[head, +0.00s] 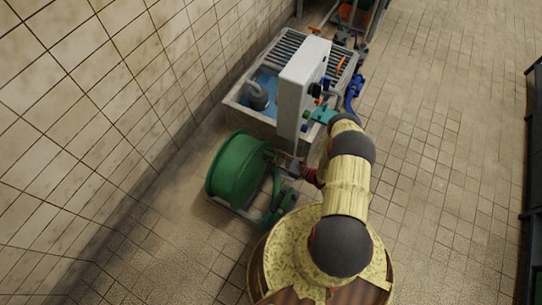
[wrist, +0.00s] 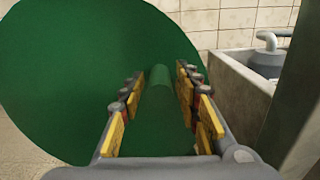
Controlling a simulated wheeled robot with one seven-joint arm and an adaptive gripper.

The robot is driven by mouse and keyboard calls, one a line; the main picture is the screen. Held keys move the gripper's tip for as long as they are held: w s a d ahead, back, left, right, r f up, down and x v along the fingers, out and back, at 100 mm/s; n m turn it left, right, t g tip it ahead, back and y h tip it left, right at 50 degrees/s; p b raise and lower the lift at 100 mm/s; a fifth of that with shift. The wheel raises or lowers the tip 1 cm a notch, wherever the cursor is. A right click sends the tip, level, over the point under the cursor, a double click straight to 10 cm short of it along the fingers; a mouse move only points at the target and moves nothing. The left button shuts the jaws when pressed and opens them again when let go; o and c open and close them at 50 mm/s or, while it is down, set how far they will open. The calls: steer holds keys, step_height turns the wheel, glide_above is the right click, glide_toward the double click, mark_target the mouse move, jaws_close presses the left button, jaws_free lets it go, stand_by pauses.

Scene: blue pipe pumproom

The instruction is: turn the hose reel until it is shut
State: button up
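The hose reel (head: 236,170) is a green drum on a low green frame, standing on the floor beside the tiled wall in the head view. In the wrist view its large green disc face (wrist: 70,70) fills the left and middle. A short green handle (wrist: 160,76) stands out from the disc. My gripper (wrist: 160,82) is open, with its yellow-padded fingers on either side of the handle. Gaps show between handle and pads, and I cannot tell whether either finger touches it. In the head view my arm partly hides the area right of the reel.
A stone basin (head: 243,109) with water and a grey pipe stands behind the reel; its edge is close on the right in the wrist view. A tall grey box (head: 302,85) and blue piping (head: 353,92) stand beside it. Open floor (head: 450,160) lies to the right.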

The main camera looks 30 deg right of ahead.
jaws_close()
stand_by(0.6)
